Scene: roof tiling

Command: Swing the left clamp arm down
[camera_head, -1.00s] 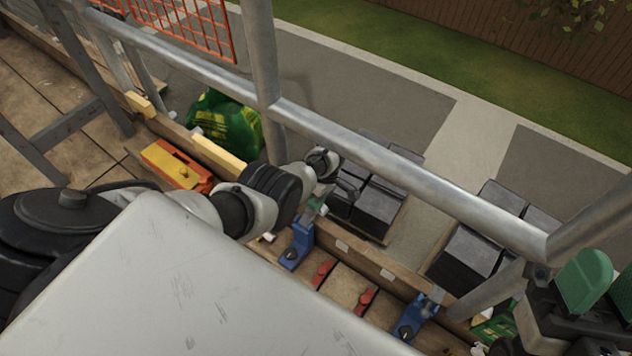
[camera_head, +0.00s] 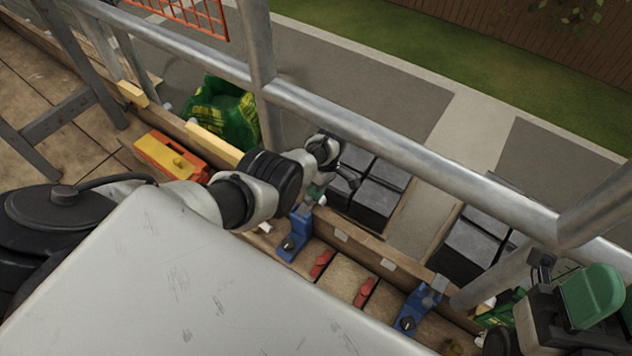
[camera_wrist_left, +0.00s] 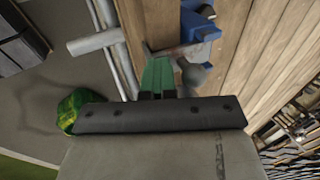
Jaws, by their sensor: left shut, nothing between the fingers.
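The left clamp (camera_head: 297,235) is a blue block with a dark knob on the wooden rail, just below my left gripper in the head view. My left gripper (camera_head: 317,193) has green fingers, shut and empty, at the upper end of this clamp. In the left wrist view the green fingers (camera_wrist_left: 158,76) are together beside the blue clamp body (camera_wrist_left: 200,28). A grey metal clamp arm (camera_wrist_left: 181,50) reaches from the body towards the fingertips; I cannot tell whether they touch. My right gripper (camera_head: 592,296) shows green parts at the right edge, its jaw opening unclear.
A second blue clamp (camera_head: 413,312) stands further right on the rail. Two red pieces (camera_head: 364,291) lie between the clamps. A metal guardrail (camera_head: 400,160) crosses behind my arm. Dark block stacks (camera_head: 376,203), a green bag (camera_head: 222,112) and an orange-yellow tool (camera_head: 168,155) are nearby.

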